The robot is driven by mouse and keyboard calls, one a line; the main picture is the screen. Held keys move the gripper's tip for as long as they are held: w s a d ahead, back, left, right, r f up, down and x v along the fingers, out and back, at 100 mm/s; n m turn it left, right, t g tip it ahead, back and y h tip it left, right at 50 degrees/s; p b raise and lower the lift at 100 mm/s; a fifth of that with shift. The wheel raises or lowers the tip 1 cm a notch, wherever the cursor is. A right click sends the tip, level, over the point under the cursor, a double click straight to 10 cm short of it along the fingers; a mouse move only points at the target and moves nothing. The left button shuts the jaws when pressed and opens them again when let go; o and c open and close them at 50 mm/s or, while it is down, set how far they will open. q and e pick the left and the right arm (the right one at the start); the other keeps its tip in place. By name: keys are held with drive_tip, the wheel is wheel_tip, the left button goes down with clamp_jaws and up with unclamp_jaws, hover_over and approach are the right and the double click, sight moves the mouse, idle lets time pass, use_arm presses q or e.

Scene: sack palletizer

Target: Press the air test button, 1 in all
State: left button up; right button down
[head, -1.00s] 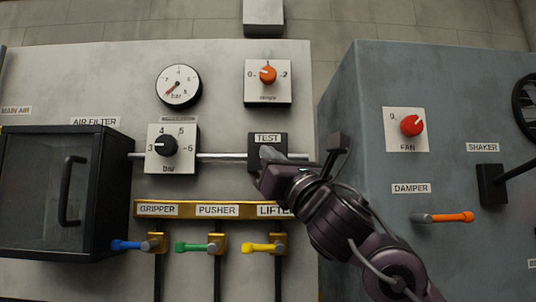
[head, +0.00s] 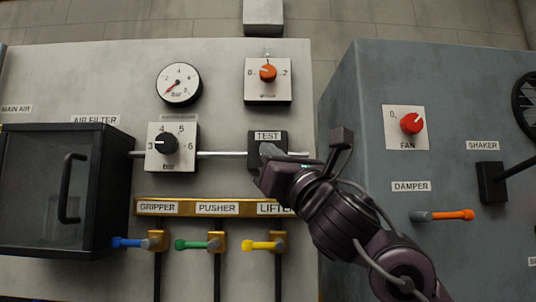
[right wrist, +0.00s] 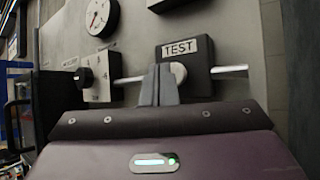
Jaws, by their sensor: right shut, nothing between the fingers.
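The air test button is a pale round cap (right wrist: 179,72) on a black box with a TEST label (head: 268,135). The box also shows in the right wrist view (right wrist: 200,62). My right gripper (head: 266,150) is shut and empty, its fingertips in front of the box. In the right wrist view its fingertips (right wrist: 160,72) overlap the left part of the cap. I cannot tell whether they touch it. My left gripper is not in view.
A metal pipe (head: 225,153) runs behind the box, beside the black pressure knob (head: 166,144). The orange knob (head: 267,72) is above. Blue, green and yellow levers (head: 192,244) sit below. The grey cabinet (head: 355,100) stands to the right.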

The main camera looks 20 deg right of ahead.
drive_tip(key=s, duration=0.2)
drive_tip(key=s+a, duration=0.1)
drive_tip(key=s, duration=0.2)
drive_tip(key=shift+a, duration=0.2)
idle(0.3)
drive_tip(key=shift+w, duration=0.1)
idle(0.6)
